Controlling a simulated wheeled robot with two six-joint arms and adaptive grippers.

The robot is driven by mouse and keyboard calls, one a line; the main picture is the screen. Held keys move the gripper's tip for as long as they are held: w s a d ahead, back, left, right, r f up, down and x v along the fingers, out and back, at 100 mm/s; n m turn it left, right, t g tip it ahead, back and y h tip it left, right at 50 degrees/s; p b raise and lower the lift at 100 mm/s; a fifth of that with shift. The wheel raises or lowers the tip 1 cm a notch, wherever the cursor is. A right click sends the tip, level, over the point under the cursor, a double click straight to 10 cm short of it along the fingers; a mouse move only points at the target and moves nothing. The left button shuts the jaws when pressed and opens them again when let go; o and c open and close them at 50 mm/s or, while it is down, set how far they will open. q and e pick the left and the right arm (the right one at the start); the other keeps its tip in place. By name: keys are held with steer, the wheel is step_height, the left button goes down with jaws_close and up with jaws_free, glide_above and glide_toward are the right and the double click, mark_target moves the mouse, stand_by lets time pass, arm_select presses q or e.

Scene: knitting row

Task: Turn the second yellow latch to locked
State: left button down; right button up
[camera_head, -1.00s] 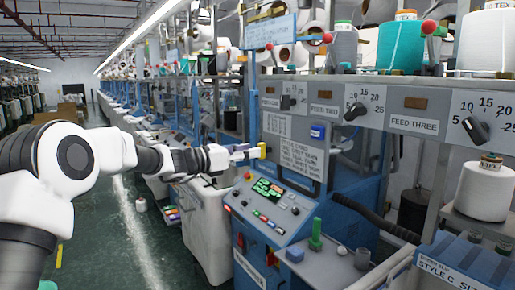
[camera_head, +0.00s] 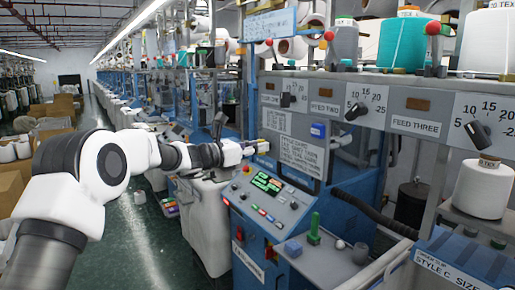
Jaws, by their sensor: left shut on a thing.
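A small yellow latch (camera_head: 263,147) is on the blue post at the left edge of the near knitting machine, beside the white sheet of printed text. My left gripper (camera_head: 250,149) reaches it from the left and is shut on it. The fingers and my wrist hide part of the latch, and it is too small to read its exact angle. My right gripper does not show.
The control panel (camera_head: 268,196) with a lit green display sits just below the gripper. A green upright peg (camera_head: 314,229) stands on the grey shelf at right. Feed dials (camera_head: 356,111) line the grey rail above. Cardboard boxes (camera_head: 10,190) stand at far left, with green aisle floor between.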

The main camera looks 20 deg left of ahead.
arm_select(q)
steer(key=shift+s+d+f+m+b, duration=0.1)
steer(key=shift+m+b, duration=2.85)
steer(key=shift+b, duration=0.2)
steer(key=shift+d+f+m+b, duration=0.1)
steer(key=shift+f+m+b, duration=0.05)
steer(key=shift+m+b, duration=2.95)
steer(key=shift+s+f+m+b, duration=0.1)
steer(key=shift+m+b, duration=2.75)
steer(key=shift+b, duration=0.35)
steer(key=c, duration=1.2)
jaws_free()
steer(key=shift+o, duration=0.4)
steer(key=shift+w, duration=0.15)
